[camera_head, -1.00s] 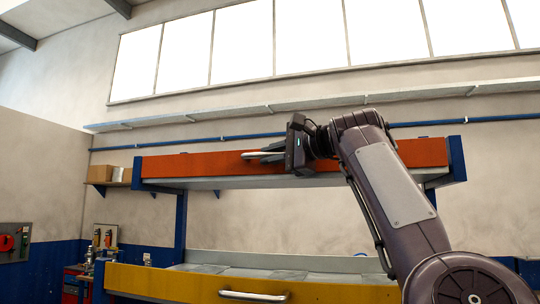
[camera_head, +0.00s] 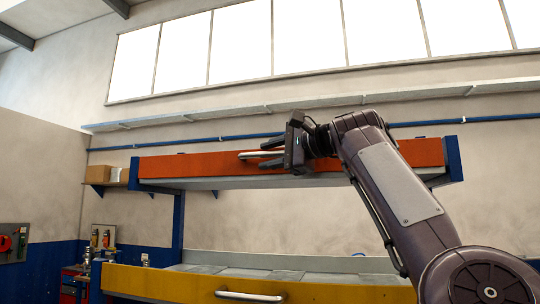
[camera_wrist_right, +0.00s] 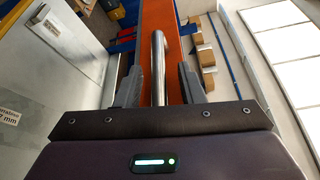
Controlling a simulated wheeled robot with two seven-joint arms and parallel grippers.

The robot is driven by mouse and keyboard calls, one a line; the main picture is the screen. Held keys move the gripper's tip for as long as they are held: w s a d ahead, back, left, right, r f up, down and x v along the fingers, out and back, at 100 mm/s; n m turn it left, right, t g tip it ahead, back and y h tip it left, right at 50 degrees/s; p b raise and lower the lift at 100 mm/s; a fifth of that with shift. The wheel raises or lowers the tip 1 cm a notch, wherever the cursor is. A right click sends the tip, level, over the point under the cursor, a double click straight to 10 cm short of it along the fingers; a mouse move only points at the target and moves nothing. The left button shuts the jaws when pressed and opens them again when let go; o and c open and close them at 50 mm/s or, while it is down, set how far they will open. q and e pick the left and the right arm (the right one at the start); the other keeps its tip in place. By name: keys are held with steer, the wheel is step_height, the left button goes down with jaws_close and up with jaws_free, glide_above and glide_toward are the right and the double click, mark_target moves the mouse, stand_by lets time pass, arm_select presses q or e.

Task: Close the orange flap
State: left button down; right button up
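The orange flap (camera_head: 200,166) runs as a long panel across the front of the upper level of the rack, its orange face towards me. It also shows as an orange strip in the right wrist view (camera_wrist_right: 160,15). Its metal bar handle (camera_head: 247,154) is partly hidden by my right gripper (camera_head: 264,153). In the right wrist view, the handle (camera_wrist_right: 158,80) lies between the two fingers, with a gap on each side. The right gripper is open around the handle. My left gripper is not in view.
A yellow front (camera_head: 180,282) with its own metal handle (camera_head: 250,296) lies below the flap. Blue posts (camera_head: 179,220) carry the rack. Cardboard boxes (camera_head: 119,174) sit on a wall shelf at the left. The space between the two levels is clear.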

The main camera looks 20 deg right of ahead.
steer(key=shift+s+d+f+b, duration=0.1)
steer(key=shift+s+d+b, duration=0.1)
steer(key=shift+s+b, duration=0.3)
steer(key=b+v, duration=0.3)
steer(key=v, duration=0.4)
steer(key=shift+w+d, duration=0.1)
steer(key=shift+w, duration=0.1)
